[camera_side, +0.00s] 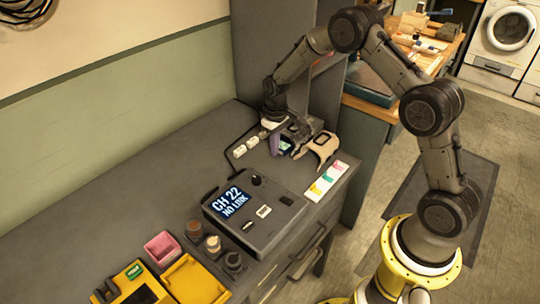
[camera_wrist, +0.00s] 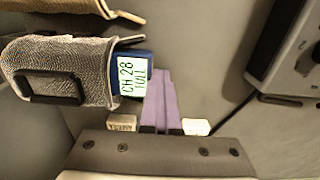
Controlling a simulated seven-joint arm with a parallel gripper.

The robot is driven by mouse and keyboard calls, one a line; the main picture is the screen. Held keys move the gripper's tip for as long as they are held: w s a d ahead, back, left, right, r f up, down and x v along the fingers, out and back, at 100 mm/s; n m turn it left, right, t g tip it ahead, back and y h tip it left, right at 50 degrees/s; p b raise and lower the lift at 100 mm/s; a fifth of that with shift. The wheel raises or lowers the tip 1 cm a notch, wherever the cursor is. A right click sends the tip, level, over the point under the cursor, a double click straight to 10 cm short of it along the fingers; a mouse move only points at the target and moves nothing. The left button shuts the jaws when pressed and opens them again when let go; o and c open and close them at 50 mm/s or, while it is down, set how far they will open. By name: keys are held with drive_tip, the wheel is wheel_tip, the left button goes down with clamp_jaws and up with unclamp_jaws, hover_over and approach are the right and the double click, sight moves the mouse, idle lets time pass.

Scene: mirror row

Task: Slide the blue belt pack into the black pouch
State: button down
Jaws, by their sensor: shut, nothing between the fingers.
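The blue belt pack (camera_wrist: 134,69) shows its blue end and a pale screen reading "CH 28 FULL" in the wrist view. Its other end is hidden inside the dark textured pouch (camera_wrist: 95,62), which has a black buckle or clip. The pouch lies on its side with its mouth to the right; it also shows in the side view (camera_side: 299,130). My gripper (camera_wrist: 162,74) has its purple fingers together, with nothing between them. They are just right of the pack's exposed end; I cannot tell whether they touch it. In the side view my gripper (camera_side: 279,148) is low over the counter.
A tan pouch (camera_side: 320,147) lies beside the dark one. White labelled blocks (camera_side: 246,147) are left of my gripper. A console (camera_side: 254,212) reading "CH 22 NO LINK" stands in front, with a colour-marked card (camera_side: 326,181) to its right. The counter (camera_side: 150,180) is clear at left.

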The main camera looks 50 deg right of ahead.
sight(283, 145)
drive_tip(key=shift+s+d+f, duration=0.4)
drive_tip(key=shift+d+f, duration=0.05)
drive_tip(key=shift+d, duration=1.25)
drive_tip(key=shift+a, duration=1.3)
drive_tip(key=shift+w+d+r, duration=0.1)
drive_tip(key=shift+w+r, duration=0.05)
drive_tip(key=shift+r, duration=1.15)
drive_tip(key=shift+w+d+r, duration=0.1)
drive_tip(key=shift+r, duration=2.85)
